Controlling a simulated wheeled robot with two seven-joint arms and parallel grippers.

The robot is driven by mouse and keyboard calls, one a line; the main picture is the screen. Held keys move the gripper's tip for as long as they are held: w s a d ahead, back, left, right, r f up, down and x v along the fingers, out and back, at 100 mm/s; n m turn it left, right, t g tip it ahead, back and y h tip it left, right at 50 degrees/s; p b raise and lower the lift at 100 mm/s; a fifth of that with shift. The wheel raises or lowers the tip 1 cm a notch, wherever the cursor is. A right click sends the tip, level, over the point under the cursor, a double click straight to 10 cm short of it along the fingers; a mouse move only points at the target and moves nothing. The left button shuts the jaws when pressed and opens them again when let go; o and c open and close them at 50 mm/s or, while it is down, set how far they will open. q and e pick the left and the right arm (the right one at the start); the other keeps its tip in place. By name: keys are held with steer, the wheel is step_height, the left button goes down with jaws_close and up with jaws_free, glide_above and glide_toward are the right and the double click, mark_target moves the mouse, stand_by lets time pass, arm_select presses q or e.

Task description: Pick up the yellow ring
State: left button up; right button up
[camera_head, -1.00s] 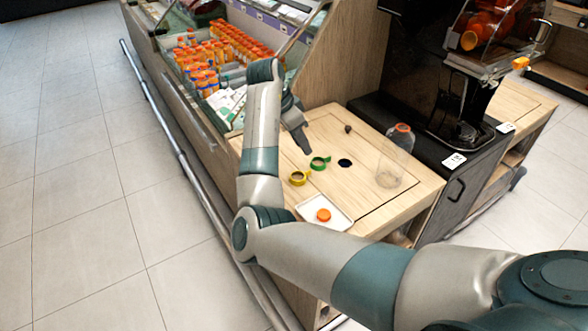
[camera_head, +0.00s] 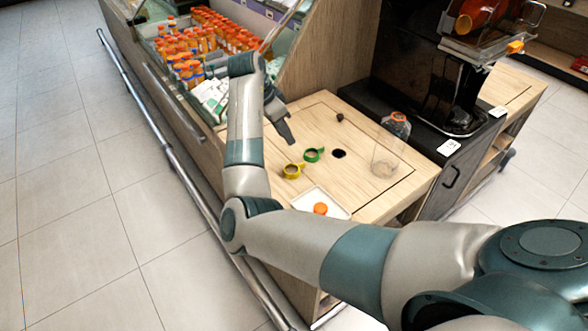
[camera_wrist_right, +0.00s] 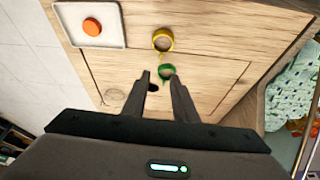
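The yellow ring (camera_head: 292,171) lies on the wooden counter (camera_head: 345,192), just left of a green ring (camera_head: 314,155) and behind the white tray. In the right wrist view the yellow ring (camera_wrist_right: 163,40) is beyond the fingertips, with the green ring (camera_wrist_right: 166,72) between it and my gripper. Both rings have a small tab. My right gripper (camera_head: 287,136) hangs over the counter, above and behind the yellow ring in the head view. Its fingers (camera_wrist_right: 160,84) are apart with nothing held between them. My left gripper is not in view.
A white tray (camera_head: 335,208) with an orange cap (camera_head: 320,208) is at the counter's front. The juicer (camera_head: 462,95) is behind. Orange bottles (camera_head: 205,35) fill a display case.

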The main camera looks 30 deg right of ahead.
steer(key=p+x, duration=0.1)
steer(key=x, duration=0.8)
steer(key=shift+d+f, duration=0.15)
steer(key=shift+f, duration=0.1)
steer(key=shift+w+d+f, duration=0.1)
steer(key=shift+f, duration=0.2)
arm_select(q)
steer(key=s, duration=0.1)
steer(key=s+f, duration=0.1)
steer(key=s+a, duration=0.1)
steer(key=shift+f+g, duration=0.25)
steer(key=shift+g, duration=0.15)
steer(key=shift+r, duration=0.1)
